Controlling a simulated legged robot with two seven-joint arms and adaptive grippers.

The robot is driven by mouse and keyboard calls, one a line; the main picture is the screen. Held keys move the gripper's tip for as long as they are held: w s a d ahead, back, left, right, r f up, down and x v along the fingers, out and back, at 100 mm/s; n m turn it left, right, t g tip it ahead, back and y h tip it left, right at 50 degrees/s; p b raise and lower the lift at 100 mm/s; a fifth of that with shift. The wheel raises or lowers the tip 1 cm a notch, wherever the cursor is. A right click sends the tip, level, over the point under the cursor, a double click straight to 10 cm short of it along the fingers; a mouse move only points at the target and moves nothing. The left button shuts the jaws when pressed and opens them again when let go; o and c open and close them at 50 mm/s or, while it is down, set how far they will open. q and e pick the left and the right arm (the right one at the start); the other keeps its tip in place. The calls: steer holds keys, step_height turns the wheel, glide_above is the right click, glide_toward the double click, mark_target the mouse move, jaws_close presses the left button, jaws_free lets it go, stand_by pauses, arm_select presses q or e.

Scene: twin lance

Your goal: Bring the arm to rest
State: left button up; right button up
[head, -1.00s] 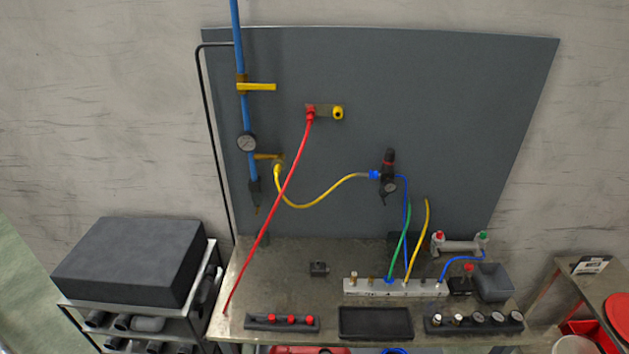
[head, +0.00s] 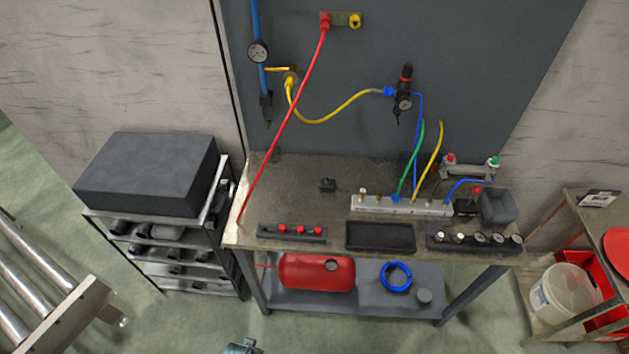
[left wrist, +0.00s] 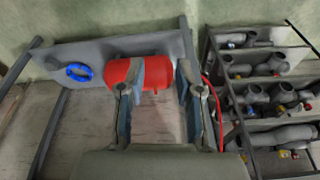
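My left gripper (left wrist: 158,80) shows in the left wrist view with its two fingers apart and nothing between them. Beyond the fingers lies a red tank (left wrist: 153,70) on the bench's lower shelf, apart from the gripper as far as I can tell. In the head view only a small grey-blue part (head: 243,347) shows at the bottom edge, probably the tip of my left gripper. It is in front of the workbench (head: 300,180), below the red tank (head: 305,271). My right gripper is in neither view.
A shelf rack (head: 170,245) with pipe fittings stands left of the bench, a roller conveyor (head: 40,290) at lower left. A side table (head: 590,235) with a white bucket (head: 556,297) stands at right. A red hose (head: 285,120) slants down to the bench. Floor before the bench is clear.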

arm_select(q)
steer(key=s+a+f+g, duration=0.1)
steer(key=s+f, duration=0.3)
steer(key=f, duration=0.6)
steer(key=s+f, duration=0.5)
steer(key=f, duration=0.4)
steer(key=s+a+f, duration=0.2)
steer(key=s+f, duration=0.5)
steer(key=s, duration=0.4)
steer(key=shift+s+a+f+g, duration=0.25)
steer(key=shift+s+f+g, duration=0.05)
steer(key=shift+f+g, duration=0.1)
